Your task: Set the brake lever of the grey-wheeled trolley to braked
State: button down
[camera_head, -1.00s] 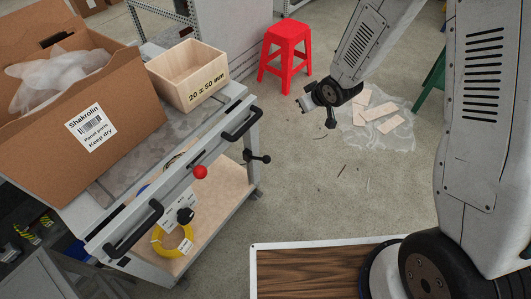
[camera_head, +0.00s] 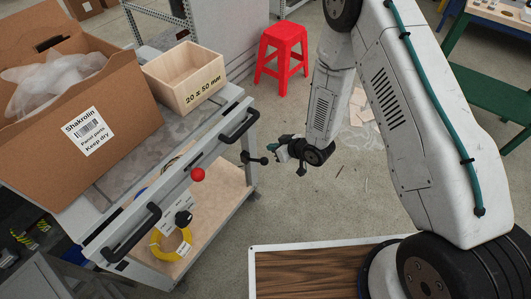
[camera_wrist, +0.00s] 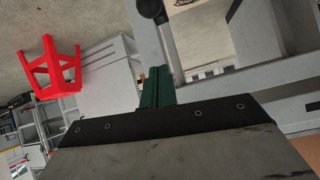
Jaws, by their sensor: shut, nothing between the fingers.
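The trolley (camera_head: 215,145) stands at the left, with a grey frame and black handles. A black lever with a ball end (camera_head: 264,161) sticks out to the right from its right corner. A black ball on a stem (camera_wrist: 150,8) also shows at the top of the wrist view. A red ball knob (camera_head: 198,174) sits at the front rail. I cannot tell for sure which of these is the brake lever. My gripper (camera_head: 279,153) is just right of the black ball end, apparently apart from it. Its green fingers (camera_wrist: 157,88) are shut and empty. The wheels are barely visible.
A cardboard box (camera_head: 75,110) and a wooden bin (camera_head: 184,78) stand on the trolley. A yellow cable coil (camera_head: 171,254) is on its lower shelf. A red stool (camera_head: 283,50) stands behind. A green bench (camera_head: 490,100) is at right. The floor between is mostly clear.

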send_over(257, 160)
jog(key=w, duration=0.1)
notch_tip(257, 160, down, 6)
jog(key=shift+s+d+f, duration=0.35)
jog(key=shift+d+f, duration=0.05)
jog(key=shift+d, duration=0.2)
jog(key=shift+s+d+f, duration=0.3)
jog(key=shift+d+f, duration=0.1)
jog(key=shift+d, duration=0.15)
jog(key=shift+s+d+f, duration=0.2)
jog(key=shift+s+f, duration=0.05)
jog(key=shift+s, duration=0.05)
jog(key=shift+s+f, duration=0.1)
